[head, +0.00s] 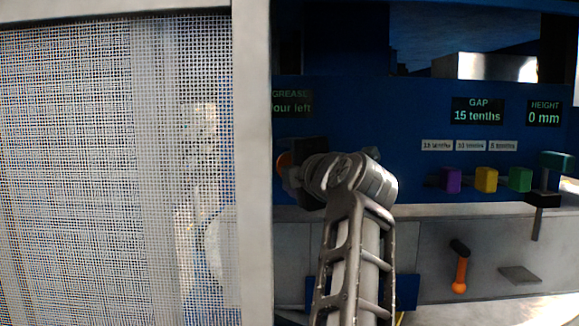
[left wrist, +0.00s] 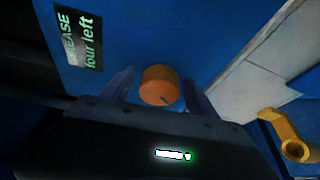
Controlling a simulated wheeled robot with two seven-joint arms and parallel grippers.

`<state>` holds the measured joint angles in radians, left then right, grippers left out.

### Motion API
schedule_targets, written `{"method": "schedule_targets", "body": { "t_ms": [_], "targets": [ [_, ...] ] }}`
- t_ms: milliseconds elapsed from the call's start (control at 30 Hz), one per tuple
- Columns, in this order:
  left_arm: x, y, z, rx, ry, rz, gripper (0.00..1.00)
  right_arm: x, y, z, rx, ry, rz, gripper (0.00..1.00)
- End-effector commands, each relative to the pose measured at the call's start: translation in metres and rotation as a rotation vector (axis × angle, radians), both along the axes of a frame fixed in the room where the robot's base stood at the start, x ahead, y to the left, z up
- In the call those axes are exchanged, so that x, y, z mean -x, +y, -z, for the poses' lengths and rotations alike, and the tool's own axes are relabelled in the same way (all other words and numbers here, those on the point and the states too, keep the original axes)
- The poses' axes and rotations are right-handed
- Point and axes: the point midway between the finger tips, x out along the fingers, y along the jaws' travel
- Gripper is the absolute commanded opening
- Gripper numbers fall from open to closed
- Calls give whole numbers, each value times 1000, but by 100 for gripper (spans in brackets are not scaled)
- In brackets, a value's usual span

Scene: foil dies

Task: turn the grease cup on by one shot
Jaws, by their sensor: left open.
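The grease cup, a round orange cap (left wrist: 159,86) with a small dark mark on its face, sits on the blue panel in the left wrist view. In the head view only an orange sliver of the grease cup (head: 284,160) shows; my left wrist and gripper hide the rest. My left gripper (left wrist: 160,91) is open, with one finger on each side of the cup and gaps between. The grease display (left wrist: 79,40) reads "four left"; the head view shows part of the same display (head: 291,102). My right gripper is in neither view.
A mesh guard with a pale post (head: 252,160) stands just left of the cup. To the right are purple (head: 450,179), yellow (head: 486,179) and green (head: 520,179) blocks, and an orange lever (head: 460,270). A yellow curved part (left wrist: 288,138) shows at the wrist view's lower right.

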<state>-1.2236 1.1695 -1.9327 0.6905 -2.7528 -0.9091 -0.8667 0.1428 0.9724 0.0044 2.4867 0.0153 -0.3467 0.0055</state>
Motion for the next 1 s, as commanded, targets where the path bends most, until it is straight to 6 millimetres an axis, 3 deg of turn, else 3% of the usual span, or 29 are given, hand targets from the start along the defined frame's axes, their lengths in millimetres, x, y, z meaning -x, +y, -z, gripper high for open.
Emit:
{"method": "schedule_targets", "body": {
  "t_ms": [267,733,1000],
  "targets": [
    [3,-1,0,1,-1,1,68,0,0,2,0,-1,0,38],
    [64,-25,-3,1,-1,1,68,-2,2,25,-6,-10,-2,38],
    [73,-27,-5,0,0,0,68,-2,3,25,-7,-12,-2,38]
  ]
}}
